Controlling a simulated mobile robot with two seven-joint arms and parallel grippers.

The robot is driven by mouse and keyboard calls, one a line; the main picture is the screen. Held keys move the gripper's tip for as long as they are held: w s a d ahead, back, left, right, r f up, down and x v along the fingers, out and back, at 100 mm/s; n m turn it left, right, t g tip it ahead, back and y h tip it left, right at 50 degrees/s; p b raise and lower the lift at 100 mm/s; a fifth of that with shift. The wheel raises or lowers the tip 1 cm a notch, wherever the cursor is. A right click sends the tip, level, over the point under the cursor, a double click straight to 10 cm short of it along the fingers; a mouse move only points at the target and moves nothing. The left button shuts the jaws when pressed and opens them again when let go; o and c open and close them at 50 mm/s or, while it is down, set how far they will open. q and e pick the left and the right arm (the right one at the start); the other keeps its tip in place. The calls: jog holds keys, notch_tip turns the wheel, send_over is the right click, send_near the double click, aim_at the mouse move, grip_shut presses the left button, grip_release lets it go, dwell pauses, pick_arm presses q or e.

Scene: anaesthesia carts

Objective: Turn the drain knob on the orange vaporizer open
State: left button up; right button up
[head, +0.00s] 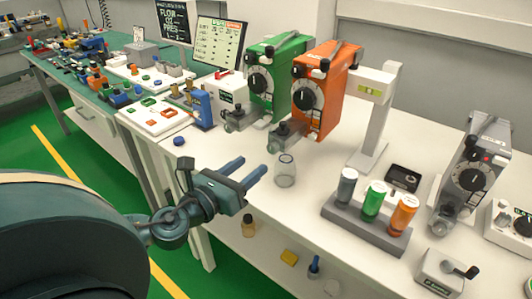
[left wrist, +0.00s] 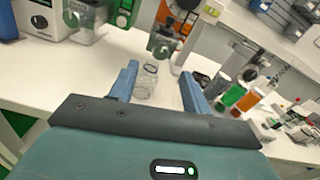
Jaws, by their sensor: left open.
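The orange vaporizer (head: 325,92) stands upright on the white bench, right of the green vaporizer (head: 280,75). A grey drain block (head: 289,133) with a small knob sticks out low at its front; the knob's exact setting is too small to tell. A clear glass jar (head: 285,172) stands on the bench below and in front of this block. My left gripper (head: 252,165) is open and empty at the bench's front edge, left of the jar. In the left wrist view the jar (left wrist: 147,82) shows between the open fingers (left wrist: 158,72), with the grey drain block (left wrist: 163,42) beyond.
A grey rack (head: 365,230) with grey, green and orange bottles stands right of the jar. A white stand (head: 375,120) is right of the orange vaporizer. A grey vaporizer (head: 472,170) stands farther right. Bare bench lies between jar and rack.

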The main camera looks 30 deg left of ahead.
aim_at(271, 151)
pick_arm(q)
jog(key=w, duration=0.3)
jog(key=w+p, duration=0.1)
jog(key=w, duration=0.1)
jog(key=shift+w+d+r, duration=0.1)
jog(key=shift+w+d, duration=0.15)
jog(key=shift+w, duration=0.1)
jog(key=shift+w+d, duration=0.1)
jog(key=shift+w, duration=0.5)
pick_arm(e)
jog(key=shift+s+d+f, duration=0.1)
jog(key=shift+d, duration=0.25)
pick_arm(q)
jog(key=c, duration=1)
pick_arm(e)
jog(key=shift+r, duration=0.25)
